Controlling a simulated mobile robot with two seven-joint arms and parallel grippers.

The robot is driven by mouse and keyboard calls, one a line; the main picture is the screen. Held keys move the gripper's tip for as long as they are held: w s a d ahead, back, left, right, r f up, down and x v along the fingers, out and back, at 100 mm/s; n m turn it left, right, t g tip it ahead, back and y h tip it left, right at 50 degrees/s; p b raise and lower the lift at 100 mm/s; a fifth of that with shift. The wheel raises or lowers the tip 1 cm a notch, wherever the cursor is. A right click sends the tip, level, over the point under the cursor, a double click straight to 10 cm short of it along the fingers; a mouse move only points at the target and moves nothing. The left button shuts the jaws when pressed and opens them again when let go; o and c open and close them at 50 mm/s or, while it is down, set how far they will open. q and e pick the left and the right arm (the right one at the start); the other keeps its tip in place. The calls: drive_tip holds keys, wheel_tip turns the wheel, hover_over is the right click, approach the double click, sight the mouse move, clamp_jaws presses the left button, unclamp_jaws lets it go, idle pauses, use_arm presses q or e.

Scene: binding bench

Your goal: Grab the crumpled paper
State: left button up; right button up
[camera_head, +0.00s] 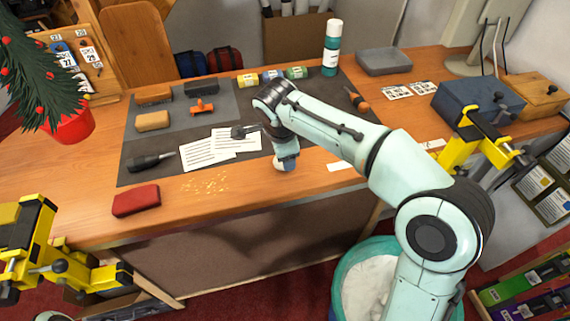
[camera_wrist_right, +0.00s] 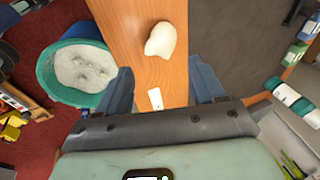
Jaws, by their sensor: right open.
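The crumpled paper (camera_wrist_right: 161,39) is a cream-white lump on the wooden bench top, seen in the right wrist view. It lies beyond my right fingertips, close to the bench's front edge, and nothing touches it. My right gripper (camera_wrist_right: 164,82) is open and empty, its two blue-grey fingers spread apart over the bench strip. My left gripper is not in view.
A small white card (camera_wrist_right: 155,98) lies near the paper. A teal bin (camera_head: 345,262) with pale contents stands below the front edge. The dark mat (camera_head: 170,135) holds printed sheets (camera_head: 210,150) and tools.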

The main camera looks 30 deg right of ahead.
drive_tip(key=shift+x, duration=3.75)
drive_tip(key=shift+a, duration=0.15)
drive_tip(key=c, duration=0.8)
drive_tip(key=shift+o, duration=0.2)
